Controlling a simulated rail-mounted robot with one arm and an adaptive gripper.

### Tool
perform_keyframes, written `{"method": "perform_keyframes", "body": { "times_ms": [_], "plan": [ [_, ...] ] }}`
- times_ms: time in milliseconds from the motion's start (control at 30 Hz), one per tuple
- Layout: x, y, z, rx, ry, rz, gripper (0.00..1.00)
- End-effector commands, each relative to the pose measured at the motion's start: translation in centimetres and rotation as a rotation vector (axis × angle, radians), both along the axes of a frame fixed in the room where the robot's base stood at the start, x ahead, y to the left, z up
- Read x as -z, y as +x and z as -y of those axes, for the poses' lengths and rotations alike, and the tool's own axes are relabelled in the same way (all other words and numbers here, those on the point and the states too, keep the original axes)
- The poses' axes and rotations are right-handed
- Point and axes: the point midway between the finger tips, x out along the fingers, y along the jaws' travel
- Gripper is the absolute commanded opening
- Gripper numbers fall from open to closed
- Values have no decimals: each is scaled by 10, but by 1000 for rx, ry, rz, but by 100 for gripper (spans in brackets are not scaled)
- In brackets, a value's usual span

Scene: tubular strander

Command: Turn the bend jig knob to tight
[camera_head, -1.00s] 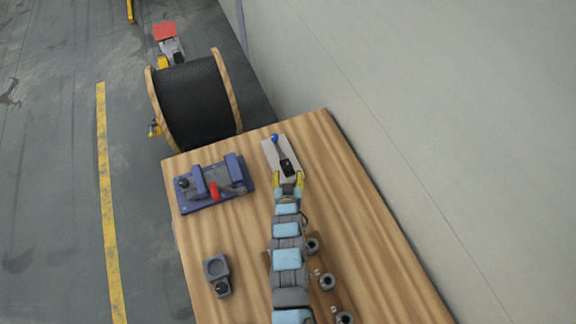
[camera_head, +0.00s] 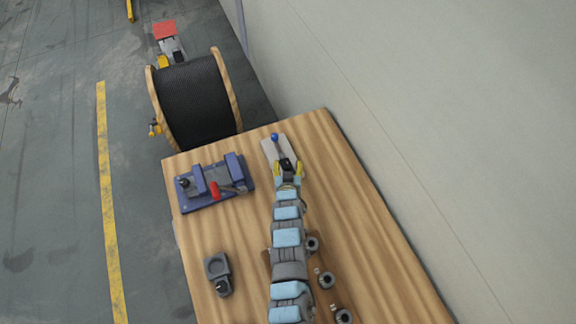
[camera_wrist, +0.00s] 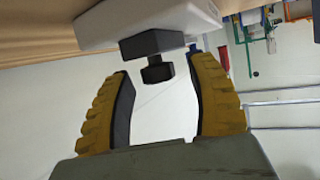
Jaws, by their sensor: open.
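A light grey base with a dark block (camera_head: 284,162) and a lever ending in a blue ball (camera_head: 274,138) lies near the far end of the bench. In the wrist view its pale base (camera_wrist: 150,20) is at the top, and a small dark knob (camera_wrist: 157,70) sticks out of the dark block towards me. My gripper (camera_head: 288,167) is open, its yellow-backed fingers on either side of the knob with gaps visible. A blue fixture (camera_head: 208,190) with a red handle and a dark knob stands to the left. No label shows which unit is the bend jig.
Several grey round fittings (camera_head: 326,280) lie right of my arm. A black cable reel (camera_head: 195,95) stands beyond the bench, and a wall (camera_head: 440,120) runs along the right.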

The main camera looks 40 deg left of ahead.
Motion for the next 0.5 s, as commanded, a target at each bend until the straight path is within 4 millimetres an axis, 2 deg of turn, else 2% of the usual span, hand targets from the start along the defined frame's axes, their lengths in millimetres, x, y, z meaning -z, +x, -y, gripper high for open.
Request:
{"method": "perform_keyframes", "body": {
  "times_ms": [67, 200, 267, 500],
  "plan": [
    [0, 0, 0, 0, 0, 0, 55],
    [0, 0, 0, 0, 0, 0, 15],
    [0, 0, 0, 0, 0, 0, 0],
    [1, 0, 1, 1, 0, -1, 0]
  ]
}}
